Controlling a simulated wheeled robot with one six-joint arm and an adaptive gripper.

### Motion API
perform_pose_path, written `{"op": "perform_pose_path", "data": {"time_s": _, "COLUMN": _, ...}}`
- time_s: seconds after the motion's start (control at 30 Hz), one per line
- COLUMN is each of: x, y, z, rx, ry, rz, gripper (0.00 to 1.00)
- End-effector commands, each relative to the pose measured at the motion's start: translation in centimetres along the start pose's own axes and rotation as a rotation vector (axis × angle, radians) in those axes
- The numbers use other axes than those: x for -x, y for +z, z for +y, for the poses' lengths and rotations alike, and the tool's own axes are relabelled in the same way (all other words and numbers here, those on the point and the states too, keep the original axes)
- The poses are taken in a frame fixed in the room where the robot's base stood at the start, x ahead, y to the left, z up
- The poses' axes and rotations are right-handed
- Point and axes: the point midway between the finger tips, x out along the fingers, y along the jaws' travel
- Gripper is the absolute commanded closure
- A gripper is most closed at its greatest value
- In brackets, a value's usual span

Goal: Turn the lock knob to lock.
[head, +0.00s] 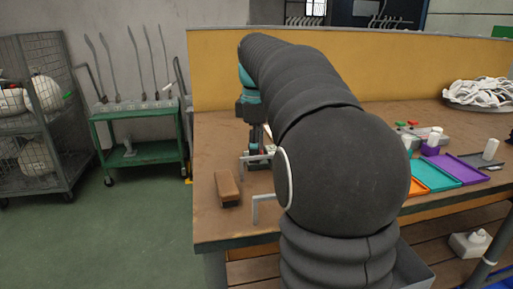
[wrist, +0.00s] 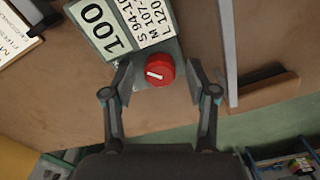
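In the wrist view, the lock knob (wrist: 159,70) is a round red knob with a white bar mark on its face. The bar lies nearly level, tilted slightly. It sits at the end of a grey-green plate (wrist: 137,57) with white size labels. My gripper (wrist: 159,78) is open, one finger on each side of the knob, with a gap showing on both sides. I cannot tell how far the fingertips are above it. In the head view, the knob is not visible; my padded arm hides much of the bench there.
A brown block (head: 228,188) lies near the front-left of the wooden bench (head: 215,235), beside grey metal brackets (head: 262,205). Coloured trays (head: 432,175) and a pile of white socks (head: 480,92) are at the right. A printed sheet (wrist: 15,38) lies left in the wrist view.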

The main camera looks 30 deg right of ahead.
Motion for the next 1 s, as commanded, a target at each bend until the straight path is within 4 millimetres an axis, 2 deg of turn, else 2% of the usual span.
{"op": "perform_pose_path", "data": {"time_s": 0.2, "x": 0.2, "y": 0.0, "z": 0.0, "rx": 0.001, "ry": 0.001, "rz": 0.000, "gripper": 0.43}}
{"op": "perform_pose_path", "data": {"time_s": 0.33, "x": 1.1, "y": 0.0, "z": 0.1, "rx": 0.001, "ry": 0.003, "rz": 0.001, "gripper": 0.43}}
{"op": "perform_pose_path", "data": {"time_s": 0.8, "x": 9.1, "y": 0.0, "z": 0.1, "rx": 0.000, "ry": 0.003, "rz": 0.001, "gripper": 0.43}}
{"op": "perform_pose_path", "data": {"time_s": 1.0, "x": 11.1, "y": 0.0, "z": 0.1, "rx": 0.000, "ry": 0.002, "rz": 0.001, "gripper": 0.43}}
